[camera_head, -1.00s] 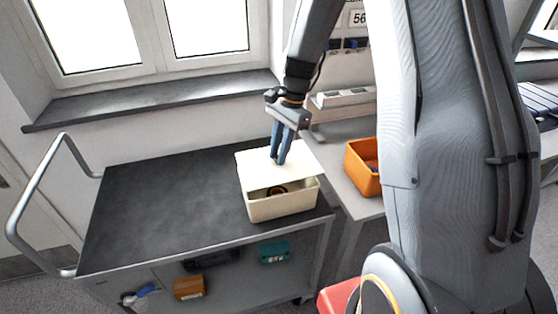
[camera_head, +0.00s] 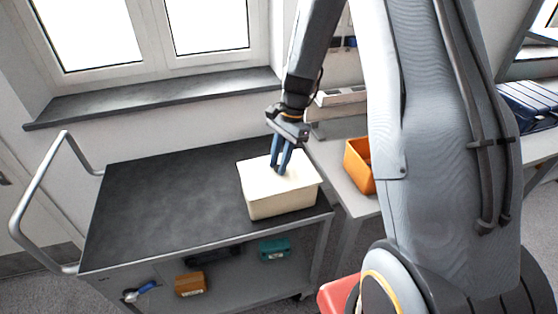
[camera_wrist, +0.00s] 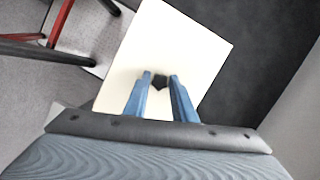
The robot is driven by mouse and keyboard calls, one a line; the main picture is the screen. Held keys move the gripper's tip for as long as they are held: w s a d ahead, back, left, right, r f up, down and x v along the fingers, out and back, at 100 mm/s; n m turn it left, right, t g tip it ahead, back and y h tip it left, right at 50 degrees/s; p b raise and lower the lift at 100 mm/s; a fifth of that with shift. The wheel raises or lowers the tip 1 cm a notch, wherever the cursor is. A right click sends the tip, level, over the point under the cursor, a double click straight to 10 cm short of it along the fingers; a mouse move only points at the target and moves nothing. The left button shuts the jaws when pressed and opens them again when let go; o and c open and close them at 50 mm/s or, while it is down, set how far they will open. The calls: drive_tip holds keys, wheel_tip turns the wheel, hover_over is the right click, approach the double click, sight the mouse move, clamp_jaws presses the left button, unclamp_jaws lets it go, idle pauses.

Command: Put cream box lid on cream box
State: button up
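The cream box (camera_head: 283,206) stands near the right end of the dark cart top. The cream box lid (camera_head: 259,177) lies over its top, and no opening shows from this side. In the wrist view the lid (camera_wrist: 190,45) is a pale rectangle with a small dark knob (camera_wrist: 160,83). My gripper (camera_head: 281,172) points down at the middle of the lid. Its blue fingers (camera_wrist: 160,77) stand on either side of the knob and appear closed on it. The inside of the box is hidden.
The cart top (camera_head: 165,200) is clear left of the box. An orange bin (camera_head: 359,166) stands on a grey table to the right. A teal box (camera_head: 274,249) and an orange-brown box (camera_head: 190,284) are on the lower shelf. A metal handle (camera_head: 38,185) rises at the cart's left end.

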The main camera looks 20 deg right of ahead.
drive_tip(key=shift+o, duration=1.4)
drive_tip(key=shift+r, duration=0.2)
drive_tip(key=b+v, duration=0.3)
drive_tip(key=v, duration=0.9)
drive_tip(key=s+a+f+n+t+h, duration=0.1)
drive_tip(key=s+f+n, duration=0.1)
drive_tip(key=s+n, duration=0.4)
drive_tip(key=s+a+f+n+t+h, duration=0.1)
drive_tip(key=s+a+f+n+h, duration=0.1)
drive_tip(key=s+n, duration=0.5)
drive_tip(key=s, duration=0.5)
drive_tip(key=shift+s+f+n, duration=0.2)
drive_tip(key=shift+s+n, duration=0.05)
drive_tip(key=shift+n, duration=0.05)
drive_tip(key=shift+a, duration=0.1)
